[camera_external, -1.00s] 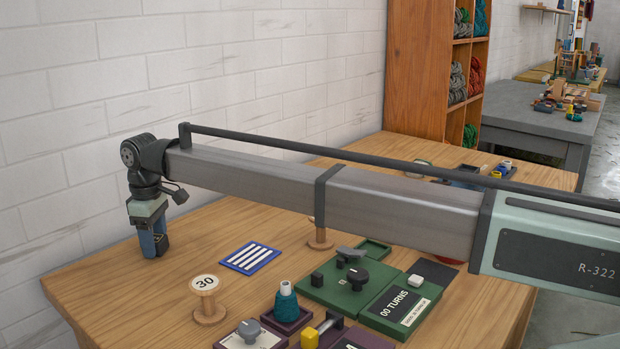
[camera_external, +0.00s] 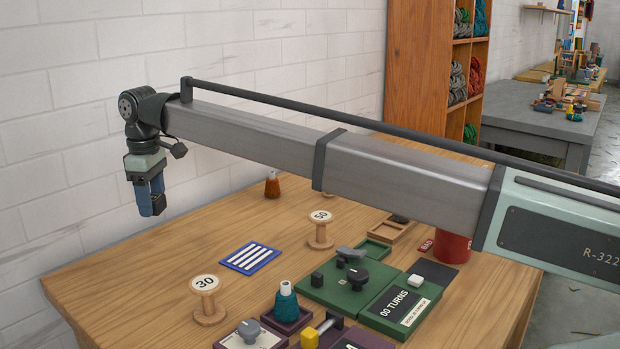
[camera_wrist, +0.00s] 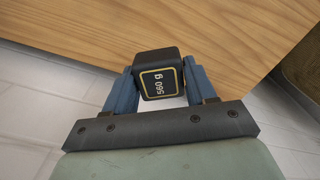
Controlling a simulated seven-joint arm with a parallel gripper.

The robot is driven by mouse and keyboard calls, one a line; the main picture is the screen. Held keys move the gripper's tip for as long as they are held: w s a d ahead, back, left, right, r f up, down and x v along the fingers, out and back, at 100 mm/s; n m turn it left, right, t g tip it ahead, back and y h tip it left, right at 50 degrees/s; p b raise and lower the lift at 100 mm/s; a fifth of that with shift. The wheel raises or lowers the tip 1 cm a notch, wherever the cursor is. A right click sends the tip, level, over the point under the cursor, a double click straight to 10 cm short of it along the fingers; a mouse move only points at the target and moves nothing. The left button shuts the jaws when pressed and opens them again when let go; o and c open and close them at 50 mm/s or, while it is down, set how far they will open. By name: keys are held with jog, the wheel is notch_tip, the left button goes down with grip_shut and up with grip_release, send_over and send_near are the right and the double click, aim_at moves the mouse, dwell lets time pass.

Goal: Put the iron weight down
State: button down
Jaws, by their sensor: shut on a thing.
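The iron weight (camera_wrist: 161,75) is a small black block with a yellow-edged label reading "560 g". My gripper (camera_external: 148,196) has its blue fingers shut on it, one finger on each side in the wrist view. In the external view the weight (camera_external: 158,203) shows as a dark piece at the fingertips, held in the air. My gripper points down near the table's far left end.
The wooden table (camera_external: 130,270) is bare at the left. A blue striped mat (camera_external: 250,258), a spool marked 30 (camera_external: 206,300) and a spool marked 50 (camera_external: 320,230) stand to the right. A green device (camera_external: 340,285), a teal cone (camera_external: 286,303) and a red can (camera_external: 452,247) are further right.

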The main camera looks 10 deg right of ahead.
jog(key=r+m, duration=0.1)
jog(key=m, duration=0.1)
send_over(217, 222)
jog(key=shift+m, duration=2.1)
jog(key=shift+s+f, duration=0.1)
jog(key=shift+f, duration=4.95)
jog(key=shift+f, duration=0.1)
jog(key=shift+c, duration=1.8)
grip_release()
notch_tip(217, 222, up, 12)
jog(key=shift+d, duration=0.1)
